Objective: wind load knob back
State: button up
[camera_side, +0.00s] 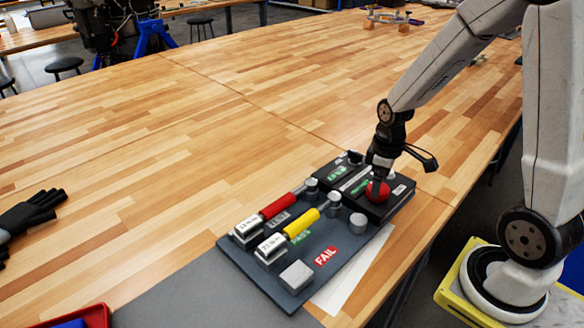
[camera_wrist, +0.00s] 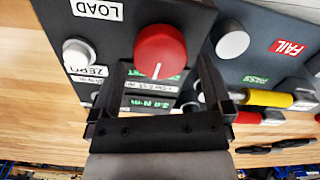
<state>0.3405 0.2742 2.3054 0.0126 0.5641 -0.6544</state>
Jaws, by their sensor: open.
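The load knob (camera_wrist: 160,46) is a round red knob on a black tester box, beside a white LOAD label (camera_wrist: 97,9). A short white mark shows on its lower part in the wrist view. The knob also shows in the side view (camera_side: 378,192), under my gripper (camera_side: 377,180). My gripper (camera_wrist: 160,68) is open, with one finger on each side of the knob in the wrist view. Gaps show between the knob and both fingers; I cannot tell how deep the fingers reach. A display (camera_wrist: 150,102) with green digits, seemingly 2.0 N·m, is partly hidden by my gripper.
A white round button (camera_wrist: 77,52) sits near the ZERO label. The dark board (camera_side: 262,283) holds a red-handled tool (camera_side: 280,206), a yellow-handled tool (camera_side: 301,224), grey posts and a FAIL label (camera_side: 326,256). A black glove (camera_side: 30,214) lies far left.

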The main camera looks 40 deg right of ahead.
jog(key=shift+r, duration=1.4)
jog(key=m, duration=0.3)
jog(key=shift+r, duration=0.3)
jog(key=m, duration=0.2)
jog(key=r+m, duration=0.1)
jog(key=m, duration=0.1)
jog(key=shift+m, duration=0.4)
jog(key=m, duration=0.4)
jog(key=shift+r, duration=0.35)
jog(key=m, duration=0.3)
jog(key=shift+r+m, duration=0.3)
jog(key=shift+r, duration=0.05)
jog(key=shift+f, duration=0.2)
jog(key=shift+f, duration=3.85)
